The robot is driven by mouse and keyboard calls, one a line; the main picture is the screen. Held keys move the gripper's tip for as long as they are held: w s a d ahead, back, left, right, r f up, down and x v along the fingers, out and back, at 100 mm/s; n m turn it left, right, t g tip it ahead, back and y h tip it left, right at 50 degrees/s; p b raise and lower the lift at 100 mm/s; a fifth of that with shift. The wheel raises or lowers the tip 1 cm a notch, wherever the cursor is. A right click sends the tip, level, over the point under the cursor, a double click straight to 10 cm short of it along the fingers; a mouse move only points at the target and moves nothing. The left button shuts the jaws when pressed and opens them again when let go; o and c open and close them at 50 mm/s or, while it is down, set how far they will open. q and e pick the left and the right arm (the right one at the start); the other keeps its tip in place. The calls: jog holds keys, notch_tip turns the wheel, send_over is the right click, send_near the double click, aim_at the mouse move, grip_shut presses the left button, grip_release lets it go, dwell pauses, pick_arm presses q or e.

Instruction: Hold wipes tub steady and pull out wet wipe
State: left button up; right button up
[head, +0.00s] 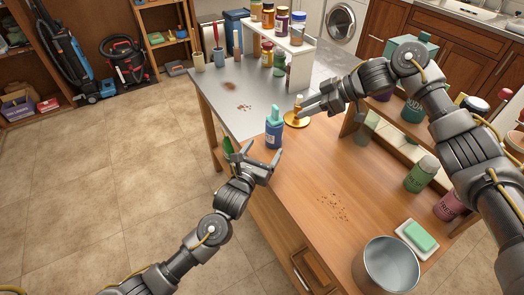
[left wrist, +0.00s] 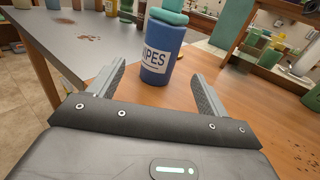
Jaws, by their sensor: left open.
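The wipes tub (head: 273,134) is a blue cylinder with a teal top, upright on the wooden table beside the grey metal top. In the left wrist view the tub (left wrist: 158,58) shows a white label reading "IPES" and stands just beyond and between my open fingers. My left gripper (head: 262,156) is open and empty, close to the tub's near side. My right gripper (head: 303,106) is above the table, right of the tub; I cannot tell whether its fingers are apart.
A gold round-based object (head: 297,120) stands under my right gripper. A white shelf (head: 300,65) with jars is behind. A metal bucket (head: 385,268), a green soap on a dish (head: 419,236) and bottles (head: 421,174) are on the right. The table's middle is mostly clear, with brown crumbs.

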aim_at(276, 129)
pick_arm(q)
jog(key=x, duration=1)
jog(key=shift+w+d, duration=0.2)
jog(key=shift+w, duration=0.15)
jog(key=shift+c, duration=0.4)
jog(key=c, duration=1.1)
jog(key=shift+o, duration=0.2)
jog(key=o, duration=0.5)
jog(key=c, duration=0.4)
